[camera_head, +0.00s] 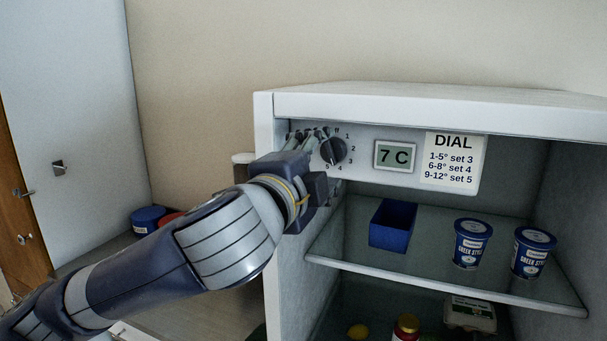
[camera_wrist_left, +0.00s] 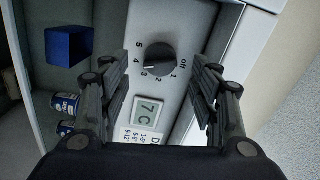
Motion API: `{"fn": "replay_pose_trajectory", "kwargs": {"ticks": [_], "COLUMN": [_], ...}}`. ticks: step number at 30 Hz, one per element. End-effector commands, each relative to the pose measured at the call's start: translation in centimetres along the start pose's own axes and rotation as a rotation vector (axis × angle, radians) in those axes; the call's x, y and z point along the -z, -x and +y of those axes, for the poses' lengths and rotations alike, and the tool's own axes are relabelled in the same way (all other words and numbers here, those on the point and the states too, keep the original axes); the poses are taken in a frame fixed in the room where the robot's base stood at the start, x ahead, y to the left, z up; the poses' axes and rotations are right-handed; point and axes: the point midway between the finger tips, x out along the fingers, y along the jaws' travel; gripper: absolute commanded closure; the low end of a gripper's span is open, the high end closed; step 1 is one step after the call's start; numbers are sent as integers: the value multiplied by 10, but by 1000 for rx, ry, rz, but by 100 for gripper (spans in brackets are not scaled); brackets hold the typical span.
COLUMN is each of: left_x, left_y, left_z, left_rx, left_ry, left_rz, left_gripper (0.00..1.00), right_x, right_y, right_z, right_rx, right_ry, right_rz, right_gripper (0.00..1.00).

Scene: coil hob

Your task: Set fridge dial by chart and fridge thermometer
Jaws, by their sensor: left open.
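The fridge dial (camera_head: 333,151) is a dark round knob on the white panel, numbered off to 5. In the left wrist view the dial (camera_wrist_left: 160,57) has a pale mark pointing toward the 3–4 side; the exact number is hard to tell. The thermometer (camera_head: 395,156) reads 7 C. The chart (camera_head: 453,161) says 1-5° set 3, 6-8° set 4, 9-12° set 5. My left gripper (camera_head: 316,136) is open and empty in front of the panel by the dial. In the wrist view its fingers (camera_wrist_left: 160,72) lie to either side of the dial, apart from it.
The fridge shelf (camera_head: 430,276) below holds a blue bin (camera_head: 392,225) and two yogurt tubs (camera_head: 471,243) (camera_head: 533,252). An egg carton (camera_head: 470,313), a red-lidded jar (camera_head: 407,327) and a yellow item (camera_head: 358,331) are lower down. Blue and red lidded containers stand on the counter at left.

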Motion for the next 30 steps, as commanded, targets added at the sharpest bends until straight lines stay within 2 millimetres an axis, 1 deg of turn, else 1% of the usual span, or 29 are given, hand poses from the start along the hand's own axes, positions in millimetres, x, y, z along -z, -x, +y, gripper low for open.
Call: {"fn": "replay_pose_trajectory", "kwargs": {"ticks": [1,6,9,12,17,25,28,30], "left_x": [0,0,0,0,-1,-1,-3,-6], "left_y": [11,44,58,67,73,73,71,68], "left_z": [0,0,0,0,0,1,10,23], "left_rx": [2,2,0,0,0,-2,-19,-47], "left_ry": [0,-1,-1,-1,0,1,24,64], "left_rz": [3,3,1,0,-1,-1,-1,-2], "left_gripper": [43,43,43,43,43,43,43,43], "right_x": [0,0,0,0,0,0,0,0], "right_y": [0,0,0,0,0,0,0,0], "right_z": [0,0,-1,-1,-1,-1,-1,-1], "right_rx": [0,1,1,1,1,1,1,1], "right_ry": [0,0,0,0,0,0,0,-1], "right_rz": [0,0,0,0,0,0,0,0], "right_gripper": [60,60,60,60,60,60,60,60]}}
